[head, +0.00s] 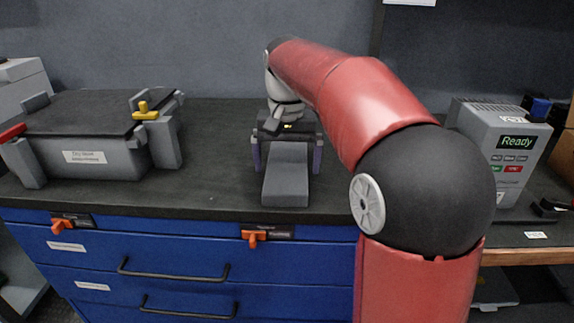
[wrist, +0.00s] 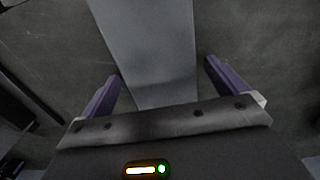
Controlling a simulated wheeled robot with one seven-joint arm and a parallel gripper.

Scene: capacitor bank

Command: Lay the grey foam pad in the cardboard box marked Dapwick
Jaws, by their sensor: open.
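A grey block, which looks like the foam pad (head: 286,182), lies on the dark worktop in the middle of the head view. It also shows in the wrist view (wrist: 150,40), running lengthwise away between the fingers. My gripper (head: 288,160) is open, with one purple finger on each side of the pad's far end. In the wrist view my gripper (wrist: 161,78) has a visible gap between each finger and the pad. I cannot tell how far above the worktop the fingertips are. No cardboard box marked Dapwick is in view.
A grey case with a dark lid and yellow latch (head: 90,130) stands on the left of the worktop. A grey instrument reading Ready (head: 500,150) stands at the right, beyond my arm. Blue drawers (head: 180,265) with orange latches are below. Worktop beside the pad is clear.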

